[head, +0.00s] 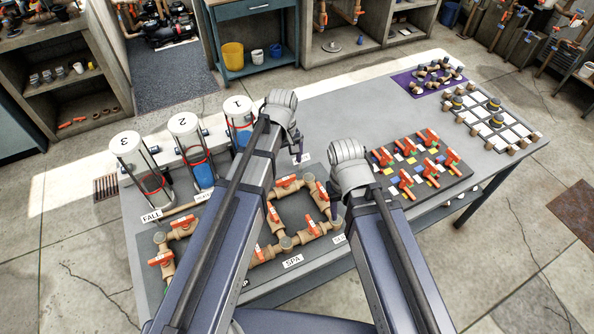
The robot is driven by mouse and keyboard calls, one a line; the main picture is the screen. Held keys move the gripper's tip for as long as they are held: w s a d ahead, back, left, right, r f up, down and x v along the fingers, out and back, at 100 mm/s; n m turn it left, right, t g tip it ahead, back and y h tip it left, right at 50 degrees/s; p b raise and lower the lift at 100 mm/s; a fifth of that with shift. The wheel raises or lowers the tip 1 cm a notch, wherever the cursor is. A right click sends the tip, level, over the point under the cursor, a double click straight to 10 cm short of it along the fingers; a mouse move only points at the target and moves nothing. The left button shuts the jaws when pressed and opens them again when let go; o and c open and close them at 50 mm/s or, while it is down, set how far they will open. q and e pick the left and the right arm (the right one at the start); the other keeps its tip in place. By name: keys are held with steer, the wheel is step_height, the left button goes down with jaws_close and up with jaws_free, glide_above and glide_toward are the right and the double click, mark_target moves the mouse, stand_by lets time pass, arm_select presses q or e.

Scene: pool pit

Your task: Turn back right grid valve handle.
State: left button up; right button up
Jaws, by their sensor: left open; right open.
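The valve grid is a dark board (463,183) on the right half of the table, with two rows of orange-handled valves and small coloured squares. The back right grid valve handle (430,136) is orange, at the board's far right corner. Nothing touches it. My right gripper (338,216) points down left of the grid, beside the pipe board; it is open and apart from the grid. My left gripper (298,150) is farther left, above the pipe board's back edge, open. Its fingers are mostly hidden behind the wrist.
A pipe board with brass fittings and orange handles (289,181) lies under my arms. Clear cylinders (187,140) numbered 1 to 3 stand at the back left. A purple mat (408,84) with small fittings and a white-squared board (513,137) lie beyond the grid.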

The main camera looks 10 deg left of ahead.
mark_target(286, 178)
arm_select(q)
steer(key=shift+s, duration=0.15)
arm_select(e)
steer(key=shift+s+f, duration=0.1)
arm_select(q)
steer(key=shift+f+b, duration=0.2)
steer(key=shift+b, duration=0.1)
step_height(286, 178, down, 7)
steer(key=b, duration=0.7)
steer(key=shift+f, duration=0.2)
arm_select(e)
step_height(286, 178, down, 8)
steer(key=shift+r, duration=0.15)
arm_select(q)
steer(key=c, duration=1.1)
